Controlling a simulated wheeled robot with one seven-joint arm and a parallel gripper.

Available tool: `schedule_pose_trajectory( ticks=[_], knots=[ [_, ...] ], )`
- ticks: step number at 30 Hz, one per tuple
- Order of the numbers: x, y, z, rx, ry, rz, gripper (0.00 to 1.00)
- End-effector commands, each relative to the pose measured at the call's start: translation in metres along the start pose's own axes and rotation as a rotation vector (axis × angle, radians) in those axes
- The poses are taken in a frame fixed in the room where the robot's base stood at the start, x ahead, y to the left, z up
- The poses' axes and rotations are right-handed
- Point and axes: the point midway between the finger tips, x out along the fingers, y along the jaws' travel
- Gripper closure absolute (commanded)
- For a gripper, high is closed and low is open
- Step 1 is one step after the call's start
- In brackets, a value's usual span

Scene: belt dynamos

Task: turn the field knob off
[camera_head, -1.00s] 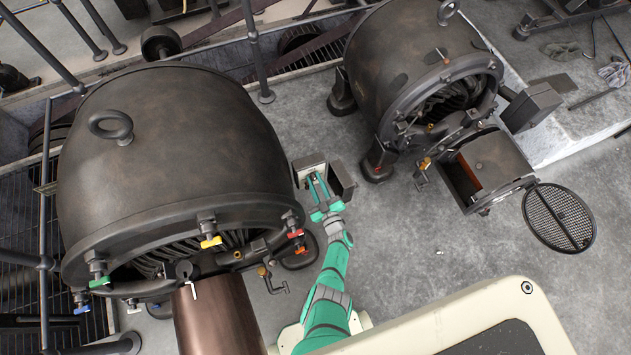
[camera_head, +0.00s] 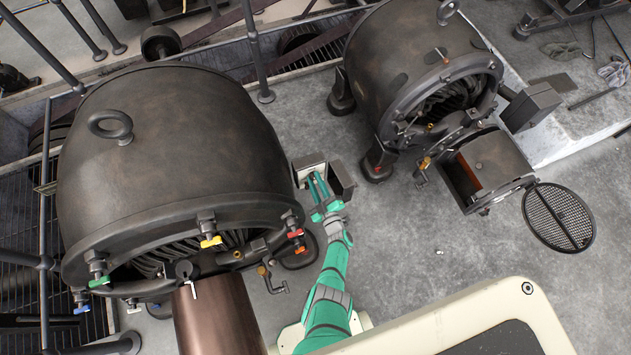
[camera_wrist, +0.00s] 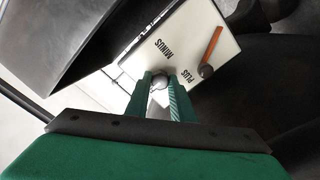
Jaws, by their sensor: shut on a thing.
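A small box (camera_head: 345,178) with an open dark cover stands on the floor between the two dynamos. In the wrist view its white panel (camera_wrist: 182,44) carries the words MINUS and PLUS and an orange pointer (camera_wrist: 213,43) with a dark round hub. My gripper (camera_head: 316,180) reaches to this box. In the wrist view my gripper (camera_wrist: 160,84) is shut on a small round grey knob (camera_wrist: 160,80) at the panel's edge, near the words. The fingers hide most of the knob, and I cannot tell its setting.
A large dynamo (camera_head: 165,140) stands close on the left, with coloured taps along its rim. A smaller dynamo (camera_head: 405,70) stands behind to the right, with a round mesh cover (camera_head: 559,217) swung out. The box's dark cover (camera_wrist: 90,40) is beside my gripper. Floor on the right is clear.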

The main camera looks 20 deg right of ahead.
Motion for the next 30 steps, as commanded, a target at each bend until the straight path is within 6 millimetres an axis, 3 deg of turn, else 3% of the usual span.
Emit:
schedule_pose_trajectory(
  ticks=[1,2,4,17,30],
  knots=[
    [-0.001,-0.001,-0.001,0.0,0.003,-0.001,1.0],
    [-0.001,-0.001,-0.001,0.0,0.003,-0.001,0.74],
    [-0.001,-0.001,-0.001,0.0,0.002,-0.001,0.6],
    [-0.009,0.0,0.001,0.001,-0.001,0.001,0.6],
    [-0.082,-0.001,0.001,0.001,0.0,0.0,0.6]
  ],
)
